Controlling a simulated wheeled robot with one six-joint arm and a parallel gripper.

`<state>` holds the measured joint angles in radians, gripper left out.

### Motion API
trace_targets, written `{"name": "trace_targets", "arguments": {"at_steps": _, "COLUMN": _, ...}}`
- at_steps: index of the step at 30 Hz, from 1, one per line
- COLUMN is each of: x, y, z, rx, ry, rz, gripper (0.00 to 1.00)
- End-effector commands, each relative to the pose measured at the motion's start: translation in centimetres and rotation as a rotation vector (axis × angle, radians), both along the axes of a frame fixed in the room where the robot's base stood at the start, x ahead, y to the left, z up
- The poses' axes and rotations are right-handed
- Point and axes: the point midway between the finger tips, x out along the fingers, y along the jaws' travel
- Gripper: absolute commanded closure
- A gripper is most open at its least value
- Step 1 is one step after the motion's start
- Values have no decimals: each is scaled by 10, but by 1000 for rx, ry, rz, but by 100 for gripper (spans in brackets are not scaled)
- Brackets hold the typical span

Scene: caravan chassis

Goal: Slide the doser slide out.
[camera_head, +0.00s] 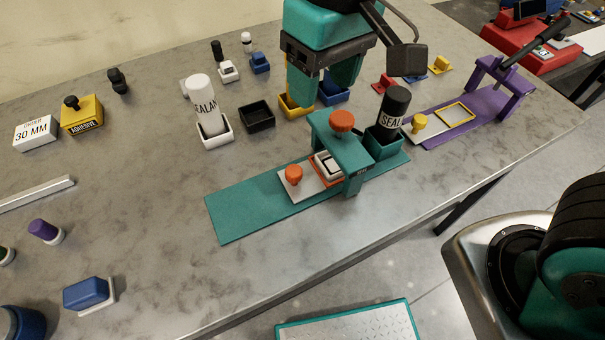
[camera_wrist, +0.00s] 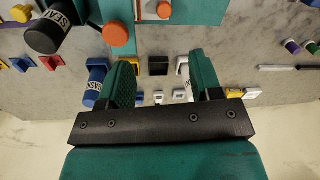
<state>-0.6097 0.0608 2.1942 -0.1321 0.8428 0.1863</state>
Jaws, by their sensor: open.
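The doser is a teal base plate (camera_head: 238,208) with a teal bridge (camera_head: 345,142) across it, topped by an orange knob (camera_head: 342,121). Its slide is a pale grey plate (camera_head: 312,184) with an upright orange knob (camera_head: 293,175) near its left end. An orange-framed pocket with a white block (camera_head: 327,165) sits partly under the bridge. In the wrist view, the slide knob (camera_wrist: 164,10) and the bridge knob (camera_wrist: 117,33) show at the top edge. My gripper (camera_head: 325,92) is open and empty above the bench, behind the doser; its fingers (camera_wrist: 162,78) also show in the wrist view.
A black SEAL bottle (camera_head: 394,105) stands in a teal holder by the bridge's right side. A white SEALANT bottle (camera_head: 203,100), a black tray (camera_head: 257,115) and a purple fixture (camera_head: 490,100) stand nearby.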

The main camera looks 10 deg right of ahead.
Motion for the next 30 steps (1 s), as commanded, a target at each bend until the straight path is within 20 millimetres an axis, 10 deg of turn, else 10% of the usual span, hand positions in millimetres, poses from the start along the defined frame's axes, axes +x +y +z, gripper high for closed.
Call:
{"name": "trace_targets", "arguments": {"at_steps": 6, "x": 18, "y": 38, "z": -38, "rx": -94, "ry": -14, "rz": -42, "gripper": 41}}
{"name": "trace_targets", "arguments": {"at_steps": 30, "x": 18, "y": 37, "z": -190, "rx": -97, "ry": -13, "rz": -47, "gripper": 41}}
